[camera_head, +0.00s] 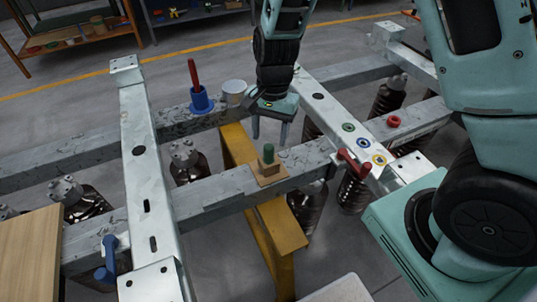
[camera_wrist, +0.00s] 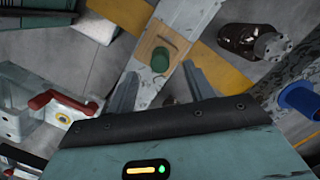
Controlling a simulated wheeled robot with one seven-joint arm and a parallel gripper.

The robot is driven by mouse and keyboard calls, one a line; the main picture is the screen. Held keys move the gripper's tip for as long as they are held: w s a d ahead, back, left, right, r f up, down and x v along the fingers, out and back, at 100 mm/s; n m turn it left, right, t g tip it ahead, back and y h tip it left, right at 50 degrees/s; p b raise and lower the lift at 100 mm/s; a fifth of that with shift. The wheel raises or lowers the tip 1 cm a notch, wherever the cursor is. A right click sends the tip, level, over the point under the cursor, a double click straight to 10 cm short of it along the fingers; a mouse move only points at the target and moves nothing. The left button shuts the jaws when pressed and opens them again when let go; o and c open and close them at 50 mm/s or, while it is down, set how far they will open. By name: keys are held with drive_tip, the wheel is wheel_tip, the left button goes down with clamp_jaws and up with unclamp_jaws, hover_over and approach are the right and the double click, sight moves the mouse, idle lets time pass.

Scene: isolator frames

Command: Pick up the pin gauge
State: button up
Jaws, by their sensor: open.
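A green cylinder (camera_head: 268,153) stands upright on a small tan block (camera_head: 270,172) on the near grey beam; it looks most like the pin gauge, but I cannot be sure. My gripper (camera_head: 270,128) hangs above and beyond it, open and pointing down, with nothing between the fingers. In the wrist view the green cylinder (camera_wrist: 163,59) and tan block (camera_wrist: 160,41) show just past and between the fingertips of my gripper (camera_wrist: 160,72), apart from them. A red rod (camera_head: 193,72) stands in a blue holder (camera_head: 200,99) on the far beam, left of my gripper.
A white cup (camera_head: 234,91) stands beside the blue holder. A red lever (camera_head: 354,162) is on the right cross beam (camera_head: 335,122), beside coloured rings. A blue clamp (camera_head: 107,262) is at lower left. A yellow bar (camera_head: 283,236) passes under the beams. Dark insulators hang below.

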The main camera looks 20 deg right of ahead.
sight(269, 146)
drive_tip(key=f, duration=0.6)
drive_tip(key=shift+s+a+f, duration=0.2)
drive_tip(key=shift+s+a, duration=0.15)
drive_tip(key=c, duration=1)
